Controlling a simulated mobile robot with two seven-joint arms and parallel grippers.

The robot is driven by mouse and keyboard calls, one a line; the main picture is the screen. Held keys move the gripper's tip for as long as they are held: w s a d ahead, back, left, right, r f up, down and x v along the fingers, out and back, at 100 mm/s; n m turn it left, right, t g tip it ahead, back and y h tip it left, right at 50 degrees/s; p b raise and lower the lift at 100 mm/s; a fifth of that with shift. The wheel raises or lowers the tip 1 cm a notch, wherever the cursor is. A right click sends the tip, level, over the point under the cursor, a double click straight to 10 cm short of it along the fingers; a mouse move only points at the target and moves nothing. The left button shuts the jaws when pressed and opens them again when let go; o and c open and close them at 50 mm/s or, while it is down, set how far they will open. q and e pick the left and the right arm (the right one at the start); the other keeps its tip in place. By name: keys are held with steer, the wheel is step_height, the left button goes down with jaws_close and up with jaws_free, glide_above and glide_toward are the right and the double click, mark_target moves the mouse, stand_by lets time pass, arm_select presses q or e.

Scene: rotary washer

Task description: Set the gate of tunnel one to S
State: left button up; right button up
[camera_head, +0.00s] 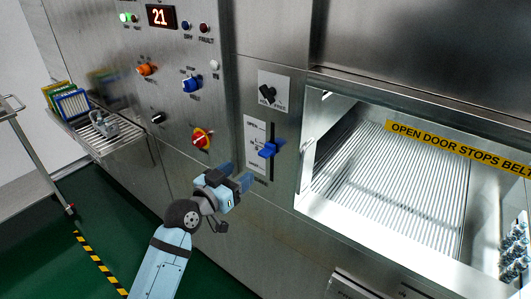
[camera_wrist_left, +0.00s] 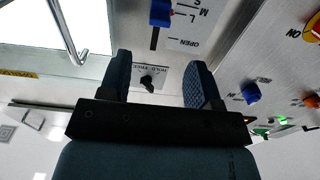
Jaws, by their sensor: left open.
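The gate control is a blue lever (camera_head: 268,150) in a vertical black slot on the steel front panel, left of the open door. A white scale plate (camera_head: 255,133) stands beside the slot. My right gripper is not in view.
A black rotary knob (camera_head: 267,95) is above the lever. A red-yellow switch (camera_head: 201,138) and blue knob (camera_head: 191,84) are left. A wire shelf (camera_head: 105,135) protrudes further left.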

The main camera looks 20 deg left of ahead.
mark_target(262, 155)
arm_select(q)
steer(key=p+x, duration=0.1)
steer(key=x, duration=1)
steer(key=shift+f, duration=0.1)
